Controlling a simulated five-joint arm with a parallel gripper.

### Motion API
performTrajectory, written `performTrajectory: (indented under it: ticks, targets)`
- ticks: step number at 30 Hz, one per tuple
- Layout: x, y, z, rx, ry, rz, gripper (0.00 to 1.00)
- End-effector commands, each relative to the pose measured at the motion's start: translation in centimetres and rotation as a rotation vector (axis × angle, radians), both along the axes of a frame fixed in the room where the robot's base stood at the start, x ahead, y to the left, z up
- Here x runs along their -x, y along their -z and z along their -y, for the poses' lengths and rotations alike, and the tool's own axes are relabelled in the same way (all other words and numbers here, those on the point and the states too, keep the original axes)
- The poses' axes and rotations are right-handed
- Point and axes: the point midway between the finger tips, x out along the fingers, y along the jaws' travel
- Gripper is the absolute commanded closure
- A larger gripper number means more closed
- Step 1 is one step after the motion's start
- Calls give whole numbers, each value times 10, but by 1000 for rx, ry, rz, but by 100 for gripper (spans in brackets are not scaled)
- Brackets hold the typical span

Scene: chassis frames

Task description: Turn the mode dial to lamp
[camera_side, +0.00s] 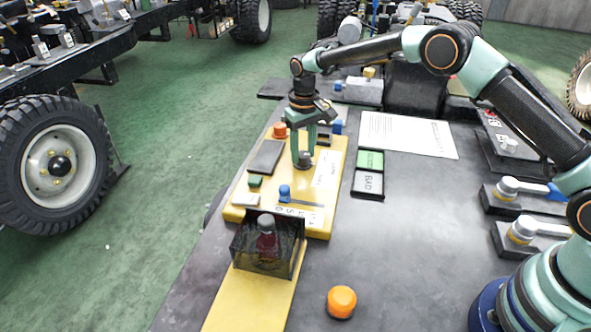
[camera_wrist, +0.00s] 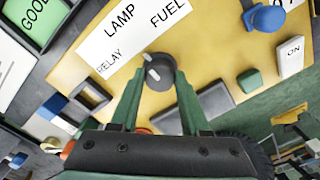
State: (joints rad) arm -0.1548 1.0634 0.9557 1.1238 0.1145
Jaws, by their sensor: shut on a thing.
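The mode dial (camera_wrist: 160,74) is a small dark grey knob on the yellow panel (camera_side: 326,222). It also shows in the side view (camera_side: 306,160). A white label (camera_wrist: 135,35) beside it reads RELAY, LAMP and FUEL. A pale mark on the knob seems to point up-left in the wrist view, roughly toward LAMP, but its exact setting is hard to tell. My gripper (camera_wrist: 160,80) is shut on the dial, with one green finger on each side of it. In the side view my gripper (camera_side: 304,155) comes down on the dial from above.
Around the dial are a blue knob (camera_wrist: 268,17), a green button (camera_wrist: 250,80), an ON switch (camera_wrist: 291,56) and a grey plate (camera_side: 266,157). An orange button (camera_side: 341,301) stands on the dark bench.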

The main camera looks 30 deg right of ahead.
Motion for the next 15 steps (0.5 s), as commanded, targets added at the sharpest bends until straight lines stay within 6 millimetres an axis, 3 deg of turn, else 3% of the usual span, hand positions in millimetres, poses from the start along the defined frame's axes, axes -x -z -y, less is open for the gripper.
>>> performTrajectory:
  ticks: [15]
  targets:
    - [-2,-2,0,-1,41,6,100]
